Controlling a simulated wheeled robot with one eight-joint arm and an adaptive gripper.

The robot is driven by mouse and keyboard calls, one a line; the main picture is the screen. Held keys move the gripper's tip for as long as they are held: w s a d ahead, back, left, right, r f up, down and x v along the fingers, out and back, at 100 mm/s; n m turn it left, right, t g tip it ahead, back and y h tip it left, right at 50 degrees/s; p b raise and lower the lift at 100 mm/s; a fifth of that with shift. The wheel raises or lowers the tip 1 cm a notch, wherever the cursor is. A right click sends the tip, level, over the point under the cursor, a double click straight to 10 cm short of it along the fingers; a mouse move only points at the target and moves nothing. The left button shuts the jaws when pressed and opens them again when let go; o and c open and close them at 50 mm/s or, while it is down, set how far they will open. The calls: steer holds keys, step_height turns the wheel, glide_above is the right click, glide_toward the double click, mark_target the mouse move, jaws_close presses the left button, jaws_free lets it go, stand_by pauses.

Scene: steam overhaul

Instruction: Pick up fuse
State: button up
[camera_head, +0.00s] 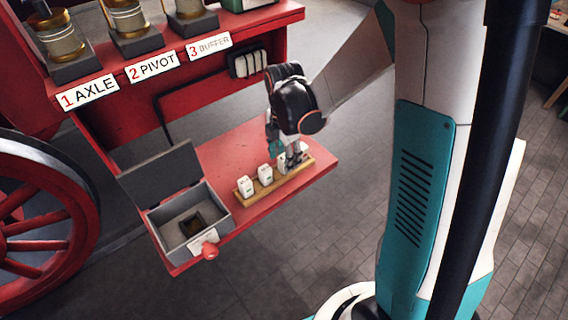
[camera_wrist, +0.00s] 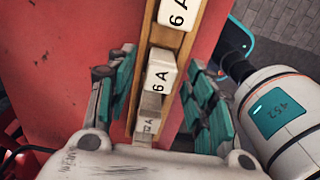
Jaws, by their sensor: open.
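In the head view, white block fuses (camera_head: 265,174) stand in a row in a wooden rack (camera_head: 296,176) on the red shelf. My gripper (camera_head: 287,160) is at the right end of the row, pointing down and partly hiding the fuse there. In the wrist view, my gripper (camera_wrist: 159,62) is open, its teal-padded fingers on either side of the rack. A fuse marked 6 A (camera_wrist: 161,72) is between the fingertips, with gaps on both sides. Another 6 A fuse (camera_wrist: 180,12) is beyond it. A shaded fuse (camera_wrist: 149,119), seemingly marked 12 A, is nearer the palm.
An open grey box (camera_head: 222,210) with a raised lid and a dark socket inside stands left of the rack. A red knob (camera_head: 210,251) is at its front. Signs reading AXLE, PIVOT and BUFFER (camera_head: 209,46) line the upper red shelf. The red shelf (camera_head: 250,146) behind the rack is clear.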

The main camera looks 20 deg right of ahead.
mark_target(284, 157)
step_height(284, 157, down, 2)
steer(key=shift+f, duration=0.1)
jaws_close()
steer(key=shift+r, duration=0.2)
step_height(284, 157, up, 20)
steer(key=p, duration=0.1)
steer(key=shift+p, duration=0.4)
